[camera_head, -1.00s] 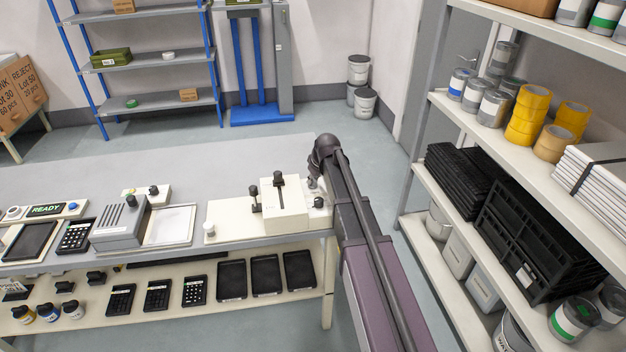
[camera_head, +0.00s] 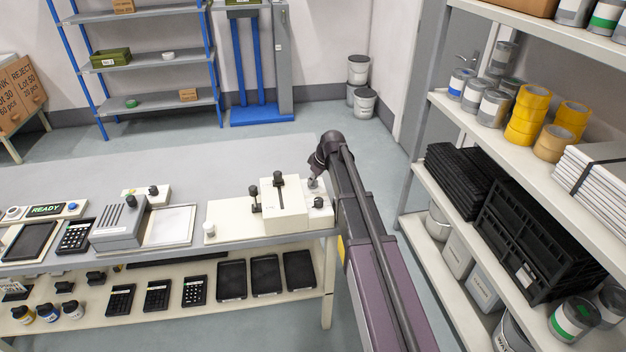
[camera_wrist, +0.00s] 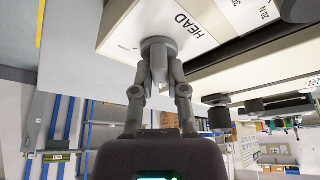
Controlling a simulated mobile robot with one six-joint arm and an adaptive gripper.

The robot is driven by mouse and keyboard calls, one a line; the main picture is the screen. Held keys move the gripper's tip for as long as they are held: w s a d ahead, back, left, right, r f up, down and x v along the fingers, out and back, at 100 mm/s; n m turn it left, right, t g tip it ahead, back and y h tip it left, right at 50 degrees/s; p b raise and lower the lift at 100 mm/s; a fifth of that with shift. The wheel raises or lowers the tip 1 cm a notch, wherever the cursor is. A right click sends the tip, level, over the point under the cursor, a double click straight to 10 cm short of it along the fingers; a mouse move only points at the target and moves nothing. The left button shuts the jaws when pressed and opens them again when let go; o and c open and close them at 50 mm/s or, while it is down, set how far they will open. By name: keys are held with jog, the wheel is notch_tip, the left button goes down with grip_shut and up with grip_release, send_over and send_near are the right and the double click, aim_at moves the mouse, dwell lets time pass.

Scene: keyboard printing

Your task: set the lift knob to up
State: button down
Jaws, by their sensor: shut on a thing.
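The cream machine (camera_head: 284,208) stands at the right end of the bench, with a black-knobbed lever (camera_head: 279,180) on top and another black knob (camera_head: 252,191) at its left. My gripper (camera_head: 314,184) is at the machine's back right corner, partly hidden by my arm. In the wrist view my gripper (camera_wrist: 159,50) is shut on a small grey knob-like part, mostly hidden between the fingertips, beside the cream face (camera_wrist: 135,25) marked "HEAD". I cannot read a lift label or see the knob's setting. A black knob (camera_head: 318,202) is just in front of the gripper.
A pale knob (camera_head: 209,229) stands on the base plate's left end. A white tray (camera_head: 170,226) and a grey slotted box (camera_head: 119,226) are further left. A loaded shelf (camera_head: 515,185) stands right of my arm. Floor between shelf and bench is clear.

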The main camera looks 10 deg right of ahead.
jog(key=c, duration=0.7)
grip_release()
jog(key=shift+o, duration=0.2)
jog(key=shift+m+h, duration=0.3)
jog(key=shift+m, duration=0.1)
jog(key=shift+m+t+h, duration=0.4)
jog(key=shift+m, duration=1.2)
jog(key=shift+m+t+h, duration=0.3)
jog(key=shift+m+h, duration=0.5)
jog(key=shift+m, duration=1.4)
jog(key=p+v, duration=1.3)
jog(key=v, duration=0.1)
jog(key=s+f+g+b, duration=0.2)
jog(key=s+f+b, duration=0.3)
jog(key=s, duration=0.7)
jog(key=s+f+m+g+b, duration=0.1)
jog(key=s+f+b, duration=0.3)
jog(key=s, duration=0.8)
jog(key=shift+s+f+g+b, duration=0.4)
jog(key=shift+f+g, duration=0.4)
jog(key=shift+f, duration=0.25)
jog(key=shift+a, duration=0.15)
